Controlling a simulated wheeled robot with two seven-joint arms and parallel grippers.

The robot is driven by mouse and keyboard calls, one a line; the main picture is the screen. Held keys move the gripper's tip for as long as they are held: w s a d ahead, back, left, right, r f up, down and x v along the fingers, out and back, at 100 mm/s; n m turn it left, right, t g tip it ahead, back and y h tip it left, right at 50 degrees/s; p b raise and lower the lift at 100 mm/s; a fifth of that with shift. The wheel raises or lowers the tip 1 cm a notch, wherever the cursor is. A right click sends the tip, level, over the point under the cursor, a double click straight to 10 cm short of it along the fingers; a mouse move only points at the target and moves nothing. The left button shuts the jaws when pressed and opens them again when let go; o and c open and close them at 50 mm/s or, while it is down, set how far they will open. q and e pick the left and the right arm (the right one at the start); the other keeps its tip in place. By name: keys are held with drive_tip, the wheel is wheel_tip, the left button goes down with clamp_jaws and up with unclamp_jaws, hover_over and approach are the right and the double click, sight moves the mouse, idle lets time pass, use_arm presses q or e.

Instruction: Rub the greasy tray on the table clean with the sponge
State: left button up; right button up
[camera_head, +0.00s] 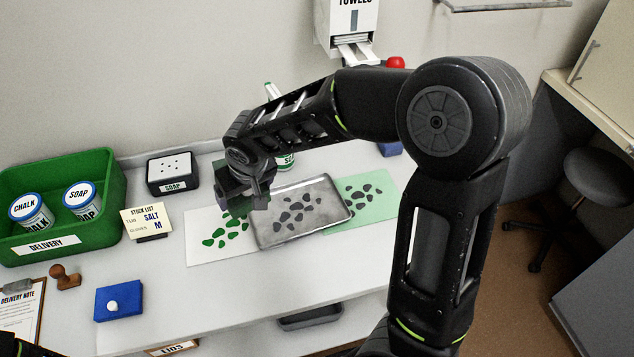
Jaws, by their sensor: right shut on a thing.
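The metal tray (265,231) lies on the table, with several dark grease spots on its surface. It sits between a white mat (200,252) with green spots and a green mat (378,187) with dark spots, overlapping both. My right gripper (243,203) is above the tray's left edge and the white mat, pointing down. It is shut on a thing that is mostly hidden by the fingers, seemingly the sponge. I cannot tell whether it touches the surface below. My left gripper is not in view.
A green delivery bin (108,222) with labelled tins stands at left. A soap box (172,172), a stock list card (146,222), a stamp (64,278) and a blue block with a white knob (118,300) are nearby. A towel dispenser (347,22) hangs behind. The front middle is clear.

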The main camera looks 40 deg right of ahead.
drive_tip(key=s+d+f+m+b, duration=0.1)
drive_tip(key=s+d+f+b, duration=0.1)
drive_tip(key=d, duration=0.6)
drive_tip(key=s+d+f+m+h+b, duration=0.1)
drive_tip(key=s+d+f+b, duration=0.1)
drive_tip(key=d, duration=0.7)
drive_tip(key=shift+f+m+b, duration=0.3)
drive_tip(key=shift+f+b, duration=0.2)
drive_tip(key=shift+f, duration=0.1)
drive_tip(key=shift+d, duration=0.1)
